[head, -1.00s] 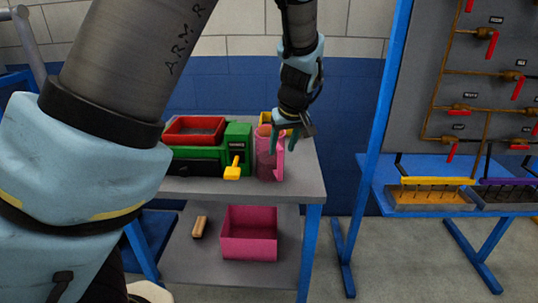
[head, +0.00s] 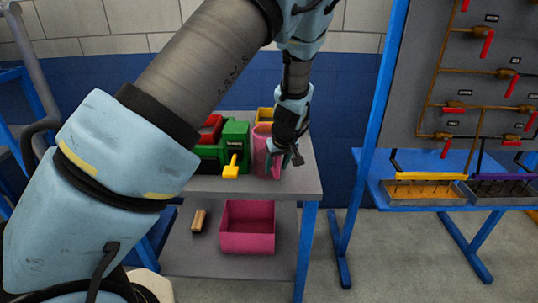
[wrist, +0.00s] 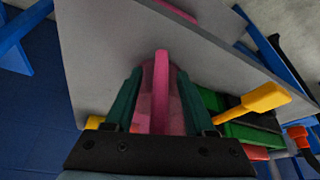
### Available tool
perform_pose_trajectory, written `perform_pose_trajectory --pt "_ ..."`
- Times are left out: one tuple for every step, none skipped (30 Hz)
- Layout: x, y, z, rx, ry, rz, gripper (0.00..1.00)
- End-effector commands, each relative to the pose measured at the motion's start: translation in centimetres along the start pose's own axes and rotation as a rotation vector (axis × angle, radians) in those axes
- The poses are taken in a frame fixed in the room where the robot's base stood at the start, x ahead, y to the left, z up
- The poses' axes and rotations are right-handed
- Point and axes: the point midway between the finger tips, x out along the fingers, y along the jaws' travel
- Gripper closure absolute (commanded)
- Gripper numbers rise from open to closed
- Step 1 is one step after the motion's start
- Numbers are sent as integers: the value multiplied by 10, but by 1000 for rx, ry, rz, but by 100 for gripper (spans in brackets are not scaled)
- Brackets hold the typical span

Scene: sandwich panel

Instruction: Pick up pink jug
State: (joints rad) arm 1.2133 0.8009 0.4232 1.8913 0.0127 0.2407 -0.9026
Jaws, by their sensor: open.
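The pink jug (head: 261,158) stands on the grey table top (head: 300,185), to the right of the green machine, in the head view. My gripper (head: 286,157) is at the jug's right side and partly covers it there. In the wrist view the jug's pink handle (wrist: 160,95) lies between the two teal fingers of my open gripper (wrist: 155,95). The jug's translucent body shows behind the handle. I cannot tell whether the fingers touch the handle.
The green machine (head: 233,145) with a yellow lever (head: 231,168) stands close left of the jug. A yellow container (head: 265,114) is behind it. A pink bin (head: 247,228) and a wooden block (head: 198,220) are on the lower shelf. A valve panel (head: 470,80) stands at right.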

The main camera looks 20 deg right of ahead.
Motion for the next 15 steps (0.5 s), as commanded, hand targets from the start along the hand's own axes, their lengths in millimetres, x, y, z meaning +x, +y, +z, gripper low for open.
perform_pose_trajectory --pt "2 0 0 0 0 0 45" --pt "2 0 0 0 0 0 45" --pt "3 0 0 0 0 0 45" --pt "3 0 0 0 0 0 45" --pt "3 0 0 0 0 0 45" --pt "3 0 0 0 0 0 45" --pt "3 0 0 0 0 0 45" --pt "3 0 0 0 0 0 46" --pt "3 0 0 0 0 0 51" --pt "3 0 0 0 0 0 54" --pt "3 0 0 0 0 0 57" --pt "3 0 0 0 0 0 62" --pt "3 0 0 0 0 0 65" --pt "3 0 0 0 0 0 69" --pt "3 0 0 0 0 0 73"
